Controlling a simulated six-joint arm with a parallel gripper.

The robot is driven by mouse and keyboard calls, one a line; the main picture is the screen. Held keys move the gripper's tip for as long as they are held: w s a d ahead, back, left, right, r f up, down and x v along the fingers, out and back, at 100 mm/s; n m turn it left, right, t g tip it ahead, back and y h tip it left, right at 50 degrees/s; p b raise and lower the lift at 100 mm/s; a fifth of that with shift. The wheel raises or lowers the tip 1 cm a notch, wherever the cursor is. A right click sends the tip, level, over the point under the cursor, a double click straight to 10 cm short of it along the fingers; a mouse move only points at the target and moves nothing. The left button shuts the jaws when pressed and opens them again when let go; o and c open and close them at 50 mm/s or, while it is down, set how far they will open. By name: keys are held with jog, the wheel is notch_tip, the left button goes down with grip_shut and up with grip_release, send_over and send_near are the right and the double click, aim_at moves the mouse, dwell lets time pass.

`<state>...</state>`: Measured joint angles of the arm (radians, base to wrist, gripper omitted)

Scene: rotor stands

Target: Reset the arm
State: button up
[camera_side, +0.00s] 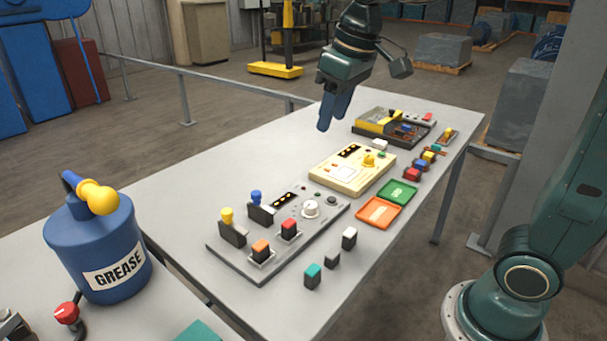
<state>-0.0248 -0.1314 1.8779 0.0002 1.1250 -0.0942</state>
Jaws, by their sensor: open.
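My gripper (335,108) hangs above the far part of the grey table (180,160), its blue fingers pointing down. It is open and nothing shows between the fingers. It is apart from the panels below. My arm reaches in from the top of the picture. A cream panel (325,180) with a yellow knob lies below and in front of the gripper. A grey panel (235,255) with yellow, blue, orange and red controls and a white dial lies nearer the camera.
A dark tray (365,130) with yellow parts stands at the table's far end. Green (398,193) and orange (379,212) trays and small coloured blocks lie along the right side. A blue grease can (95,245) stands front left. The table's left side is clear.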

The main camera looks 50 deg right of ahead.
jog(key=s+f+t, duration=0.1)
jog(key=s+f, duration=0.2)
jog(key=s, duration=0.5)
jog(key=s+f+m+t, duration=0.1)
jog(key=s+f, duration=0.2)
jog(key=s, duration=0.6)
jog(key=shift+d+f, duration=0.2)
jog(key=shift+d, duration=0.25)
jog(key=shift+w, duration=0.1)
jog(key=o, duration=1.2)
jog(key=shift+w+a+r, duration=0.1)
jog(key=shift+w+r, duration=0.15)
jog(key=shift+w, duration=0.15)
jog(key=w+a+r+g, duration=0.1)
jog(key=w+a, duration=0.1)
jog(key=w, duration=0.5)
jog(key=w+a+r+g, duration=0.1)
jog(key=w+a+g, duration=0.15)
jog(key=w, duration=0.45)
jog(key=w+a+f+g, duration=0.1)
jog(key=w+a+f, duration=0.5)
jog(key=w, duration=0.5)
jog(key=shift+w+a+f+g, duration=0.2)
jog(key=shift+a+f+g, duration=0.15)
jog(key=shift+a, duration=0.35)
